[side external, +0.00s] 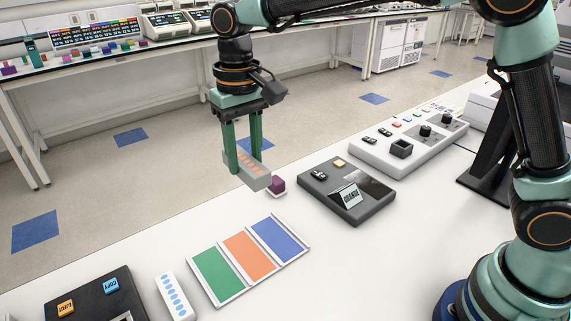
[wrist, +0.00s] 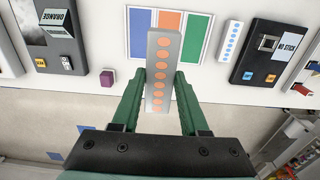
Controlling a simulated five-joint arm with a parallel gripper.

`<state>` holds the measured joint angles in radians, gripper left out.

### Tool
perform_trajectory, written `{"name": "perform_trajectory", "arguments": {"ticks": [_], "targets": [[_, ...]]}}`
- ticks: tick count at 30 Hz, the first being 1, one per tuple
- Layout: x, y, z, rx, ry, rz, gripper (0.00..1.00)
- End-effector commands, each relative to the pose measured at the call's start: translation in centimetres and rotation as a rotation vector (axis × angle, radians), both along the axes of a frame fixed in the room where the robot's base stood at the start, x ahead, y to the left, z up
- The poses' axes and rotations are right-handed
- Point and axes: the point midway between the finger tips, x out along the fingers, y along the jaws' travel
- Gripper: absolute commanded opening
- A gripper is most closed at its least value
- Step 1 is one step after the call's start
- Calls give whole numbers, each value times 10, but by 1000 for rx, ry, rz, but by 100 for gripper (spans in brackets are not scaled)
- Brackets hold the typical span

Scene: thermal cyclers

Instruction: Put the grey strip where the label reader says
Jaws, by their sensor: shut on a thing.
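The grey strip (side external: 250,174) with a row of orange dots is between the two green fingers of my gripper (side external: 243,165), held above the table. In the wrist view the strip (wrist: 158,95) lies lengthwise between the fingertips of my gripper (wrist: 163,80). The label reader (side external: 346,190) is a dark box whose tilted display (side external: 350,196) reads ORANGE; it also shows in the wrist view (wrist: 75,60). A tray with green (side external: 217,272), orange (side external: 249,256) and blue (side external: 277,240) areas lies in front of my gripper. The strip partly covers the orange area in the wrist view.
A purple cube (side external: 277,184) sits on a small pad by the strip. A white strip with blue dots (side external: 174,296) lies beside the tray. A dark box with orange and blue buttons (side external: 95,300) and a grey control panel (side external: 408,140) flank the area.

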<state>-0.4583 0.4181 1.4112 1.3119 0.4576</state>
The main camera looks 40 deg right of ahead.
Motion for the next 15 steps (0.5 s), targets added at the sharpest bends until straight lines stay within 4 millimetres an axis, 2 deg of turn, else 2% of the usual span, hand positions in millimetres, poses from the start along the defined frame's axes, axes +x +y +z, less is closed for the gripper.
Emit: {"name": "perform_trajectory", "arguments": {"ticks": [3,7,15], "targets": [[-6,16,-2,0,1,2,0],[-8,20,-16,-2,3,-1,0],[-8,19,-80,-3,6,-1,0]]}}
